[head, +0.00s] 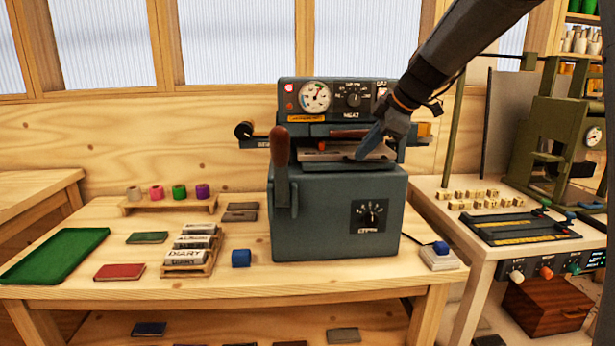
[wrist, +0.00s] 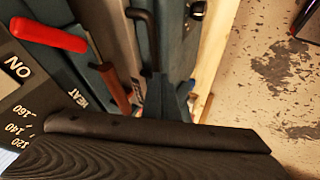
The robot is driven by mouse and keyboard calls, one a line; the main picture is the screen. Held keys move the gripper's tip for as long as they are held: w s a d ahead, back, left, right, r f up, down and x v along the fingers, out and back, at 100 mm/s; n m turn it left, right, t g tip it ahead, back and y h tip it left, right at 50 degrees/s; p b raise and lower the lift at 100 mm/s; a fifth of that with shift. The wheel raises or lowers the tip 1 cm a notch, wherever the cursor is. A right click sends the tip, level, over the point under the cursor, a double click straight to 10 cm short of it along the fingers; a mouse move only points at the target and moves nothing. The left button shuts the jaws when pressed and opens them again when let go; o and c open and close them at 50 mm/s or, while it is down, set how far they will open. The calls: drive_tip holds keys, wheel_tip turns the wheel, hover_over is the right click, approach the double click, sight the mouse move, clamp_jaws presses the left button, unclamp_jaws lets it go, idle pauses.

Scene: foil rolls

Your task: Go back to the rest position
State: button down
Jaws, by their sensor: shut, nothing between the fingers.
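My gripper (head: 372,146) is in front of the grey-blue foil press (head: 325,195) in the head view, at the right of its bed, below the gauge and dial panel. Its fingers are shut and hold nothing visible. My arm comes down from the top right.
A green machine (head: 560,140) stands at right.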

drive_tip(key=s+d+f+m+g+h+p, duration=0.1)
drive_tip(key=s+f+m, duration=0.5)
drive_tip(key=s, duration=0.6)
drive_tip(key=s+d+f+m+g+h+p, duration=0.1)
drive_tip(key=s+d+f+m+g+h, duration=0.1)
drive_tip(key=s+f+m, duration=0.3)
drive_tip(key=s+d+f+m+g+h+p, duration=0.1)
drive_tip(key=s+f+m, duration=0.5)
drive_tip(key=s, duration=1.3)
wheel_tip(320, 180, down, 5)
drive_tip(key=shift+s+d+r+m+g+h, duration=0.1)
drive_tip(key=shift+s+d+m+g+h, duration=0.2)
drive_tip(key=shift+d+g+h, duration=0.35)
